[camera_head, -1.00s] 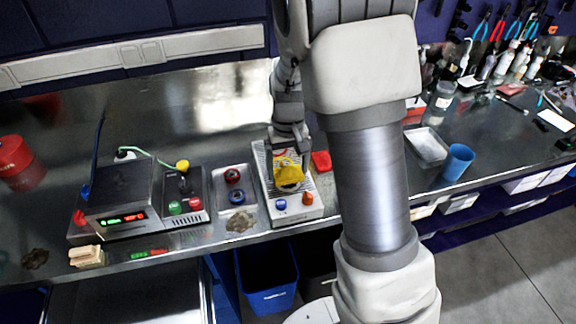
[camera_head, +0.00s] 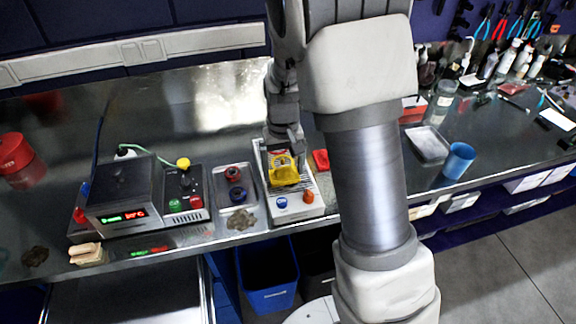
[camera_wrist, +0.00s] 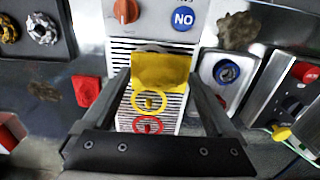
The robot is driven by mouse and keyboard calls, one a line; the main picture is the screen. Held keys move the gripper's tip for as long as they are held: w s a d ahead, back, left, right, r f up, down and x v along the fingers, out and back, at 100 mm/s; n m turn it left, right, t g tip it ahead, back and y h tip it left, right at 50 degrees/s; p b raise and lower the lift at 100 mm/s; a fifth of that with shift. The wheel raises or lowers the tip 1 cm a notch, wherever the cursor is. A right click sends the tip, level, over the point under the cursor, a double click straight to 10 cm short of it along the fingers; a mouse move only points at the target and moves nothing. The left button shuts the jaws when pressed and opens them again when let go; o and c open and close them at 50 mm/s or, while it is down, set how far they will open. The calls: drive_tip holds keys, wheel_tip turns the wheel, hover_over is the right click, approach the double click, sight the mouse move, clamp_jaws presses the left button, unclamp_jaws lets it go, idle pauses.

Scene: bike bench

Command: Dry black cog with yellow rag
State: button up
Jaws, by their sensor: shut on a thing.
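The yellow rag (camera_wrist: 160,72) is held between the two fingers of my gripper (camera_wrist: 160,82) in the wrist view. In the head view the rag (camera_head: 284,176) shows below my gripper (camera_head: 284,150), over the slatted white unit (camera_head: 308,200). Whether the rag touches the slats is unclear. My gripper is well apart from the black cog. In the head view my arm appears to hide both cogs.
A yellow ring (camera_wrist: 137,100) and a red ring (camera_wrist: 147,127) surround pegs on the slats. A red block (camera_wrist: 87,90) lies beside the unit. A metal tray (camera_head: 249,212) with red and blue rings stands left of it, then a control box (camera_head: 118,192).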

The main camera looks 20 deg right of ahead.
sight(297, 172)
drive_tip(key=shift+a, duration=0.35)
idle(0.3)
drive_tip(key=shift+d+b, duration=0.35)
drive_tip(key=shift+d, duration=1.65)
drive_tip(key=shift+a, duration=2)
drive_tip(key=shift+d, duration=0.1)
drive_tip(key=shift+d, duration=1.95)
